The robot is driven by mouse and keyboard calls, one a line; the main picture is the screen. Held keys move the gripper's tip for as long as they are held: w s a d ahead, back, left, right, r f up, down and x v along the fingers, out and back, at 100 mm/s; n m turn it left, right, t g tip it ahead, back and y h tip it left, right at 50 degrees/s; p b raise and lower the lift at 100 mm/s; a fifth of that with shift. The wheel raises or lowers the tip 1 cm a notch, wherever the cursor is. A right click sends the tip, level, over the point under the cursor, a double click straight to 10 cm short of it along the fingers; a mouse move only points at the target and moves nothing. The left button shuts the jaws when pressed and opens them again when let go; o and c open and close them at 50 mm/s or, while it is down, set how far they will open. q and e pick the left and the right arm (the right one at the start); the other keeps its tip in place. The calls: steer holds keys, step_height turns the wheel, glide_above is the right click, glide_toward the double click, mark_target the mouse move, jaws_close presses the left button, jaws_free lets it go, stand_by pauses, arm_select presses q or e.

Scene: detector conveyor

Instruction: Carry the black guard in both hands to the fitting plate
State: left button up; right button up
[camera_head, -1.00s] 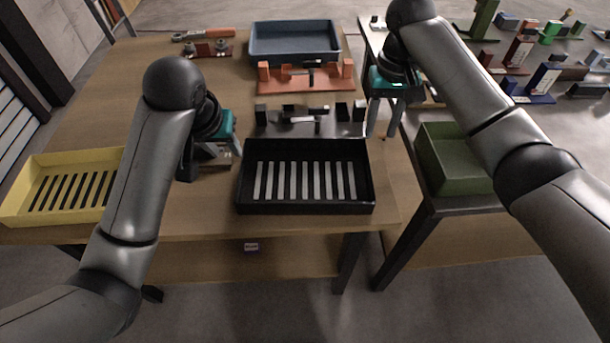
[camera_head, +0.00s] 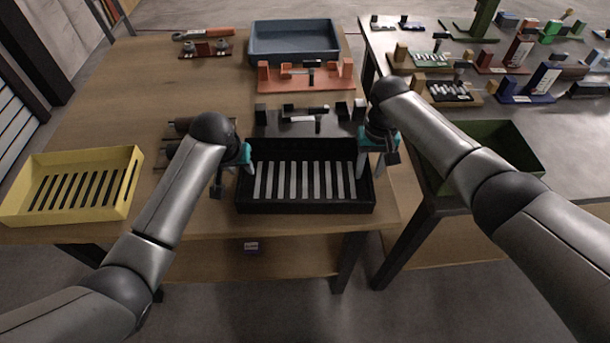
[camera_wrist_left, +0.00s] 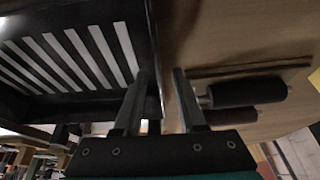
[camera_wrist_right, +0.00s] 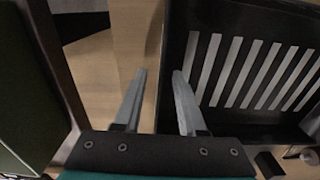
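The black guard (camera_head: 305,207), a slotted tray with raised walls, sits on the wooden table near its front edge. My left gripper (camera_head: 240,186) is at its left wall, pointing down. In the left wrist view my open fingers (camera_wrist_left: 160,75) appear on either side of the guard's wall (camera_wrist_left: 154,45). My right gripper (camera_head: 371,170) is at the right wall. In the right wrist view its open fingers (camera_wrist_right: 159,73) also appear either side of the wall (camera_wrist_right: 166,50). A black plate with upright blocks (camera_head: 290,129) lies just behind the guard; I cannot tell whether it is the fitting plate.
A yellow slotted tray (camera_head: 128,200) is at the left. Dark rollers (camera_head: 180,127) lie behind my left arm. An orange fixture (camera_head: 300,84) and a blue-grey tray (camera_head: 295,58) are farther back. A green bin (camera_head: 520,150) and a side table with several fixtures (camera_head: 590,140) are at the right.

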arm_select(q)
steer(key=shift+w+f, duration=0.1)
steer(key=shift+f, duration=0.1)
arm_select(e)
steer(key=shift+f, duration=0.25)
arm_select(q)
jaws_close()
arm_select(e)
jaws_close()
stand_by(0.9)
arm_select(q)
steer(key=shift+r, duration=0.2)
arm_select(e)
steer(key=shift+w+r, duration=0.1)
steer(key=shift+r, duration=0.1)
